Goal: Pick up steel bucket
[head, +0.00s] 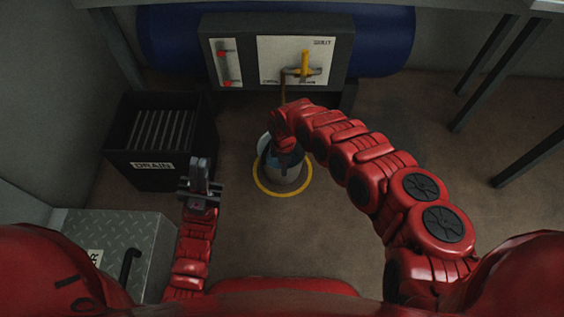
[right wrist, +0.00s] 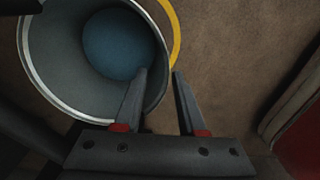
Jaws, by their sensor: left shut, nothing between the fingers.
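The steel bucket (head: 287,181) stands upright on the floor inside a yellow ring (head: 282,195). In the right wrist view the bucket (right wrist: 62,55) is seen from above, with a round blue surface inside it. My right gripper (right wrist: 159,73) is open at the bucket's rim. One finger overlaps the bucket's inside and the other is over the floor outside, with the rim wall between them; contact cannot be told. In the head view my right arm hides part of the bucket. My left gripper (head: 201,172) is shut and empty, left of the bucket.
A black bin marked DRAIN (head: 155,178) stands at the left. Behind the bucket is a grey panel (head: 260,50) with a yellow-handled valve (head: 305,63), before a blue tank (head: 395,35). A metal-plate box (head: 115,240) is at the lower left. Floor right of the bucket is clear.

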